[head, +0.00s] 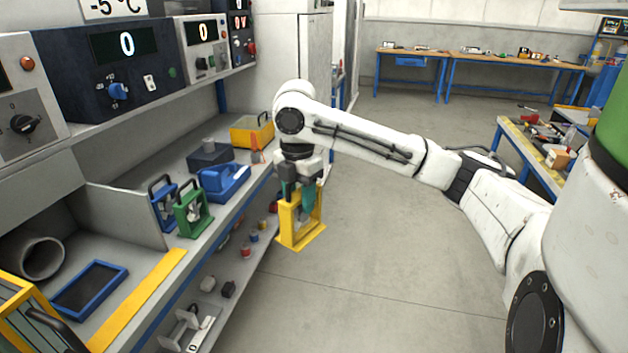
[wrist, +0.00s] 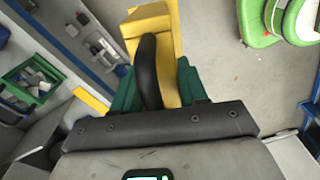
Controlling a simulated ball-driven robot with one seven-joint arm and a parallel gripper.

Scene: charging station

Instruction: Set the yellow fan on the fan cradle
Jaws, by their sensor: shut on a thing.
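The yellow fan (head: 291,233) hangs upright in my gripper (head: 300,190), just off the bench's edge and over the floor. In the wrist view the yellow fan (wrist: 160,22) has a black curved handle (wrist: 148,70) between my gripper's green fingers (wrist: 158,88). The fingers are shut on it. A flat, blue-rimmed dark tray (head: 121,270) lies empty on the bench at the lower left. It may be the fan cradle, but I cannot tell for certain. My gripper is to the right of it and farther away.
A green handled unit (head: 193,212) and a blue one (head: 163,203) stand on the bench between tray and gripper. A yellow strip (head: 140,296) runs along the front edge. The floor is clear.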

